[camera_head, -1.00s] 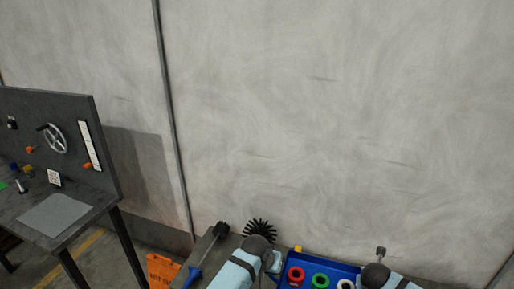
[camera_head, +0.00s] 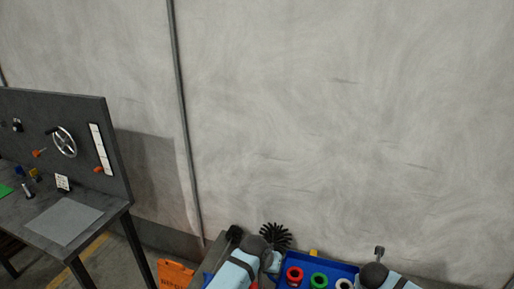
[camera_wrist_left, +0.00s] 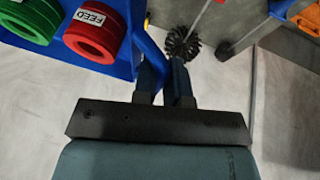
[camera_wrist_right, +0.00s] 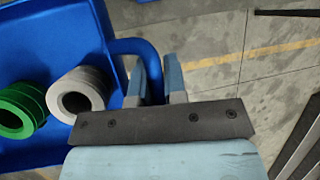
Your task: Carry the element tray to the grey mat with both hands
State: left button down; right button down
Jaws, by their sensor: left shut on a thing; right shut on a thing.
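The blue element tray (camera_head: 342,267) is at the bottom of the head view, its lower part cut off by the frame. My left gripper (camera_wrist_left: 166,72) is shut on the tray's handle at one end. My right gripper (camera_wrist_right: 158,75) is shut on the handle (camera_wrist_right: 138,45) at the other end. The grey mat (camera_head: 64,221) lies bare on a dark workbench at the left, well apart from the tray.
The dark workbench (camera_head: 112,212) has a back panel with a handwheel (camera_head: 64,142) and small parts on its top. A black round brush (camera_head: 275,236) is close behind my left arm. An orange sign (camera_head: 174,274) stands between the benches. A concrete wall (camera_head: 330,120) fills the background.

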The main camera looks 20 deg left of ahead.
aim_at(64, 220)
jog(key=j, duration=3.55)
jog(key=k, duration=0.05)
